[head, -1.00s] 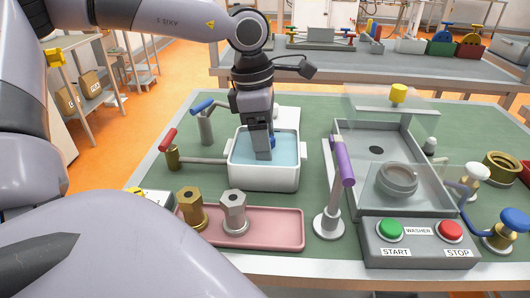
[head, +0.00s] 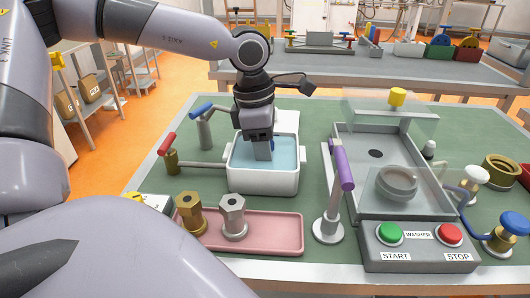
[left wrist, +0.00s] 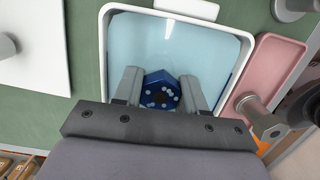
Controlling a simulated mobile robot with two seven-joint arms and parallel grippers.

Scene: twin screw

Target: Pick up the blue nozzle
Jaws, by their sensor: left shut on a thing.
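The blue nozzle (left wrist: 161,90) is in the white basin (left wrist: 240,75) of light blue water, between the two fingers of my left gripper (left wrist: 160,92). It has an angular outline and light dots on its face. In the head view my left gripper (head: 264,150) points down into the basin (head: 262,182), and its fingers hide most of the nozzle. The left gripper is shut on the nozzle. My right gripper is in neither view.
A pink tray (head: 278,232) in front of the basin holds a brass nozzle (head: 190,212) and a steel one (head: 234,215). A purple-handled post (head: 328,228) and the washer box (head: 420,258) stand to the right. Red (head: 167,145) and blue (head: 201,111) levers are at the left.

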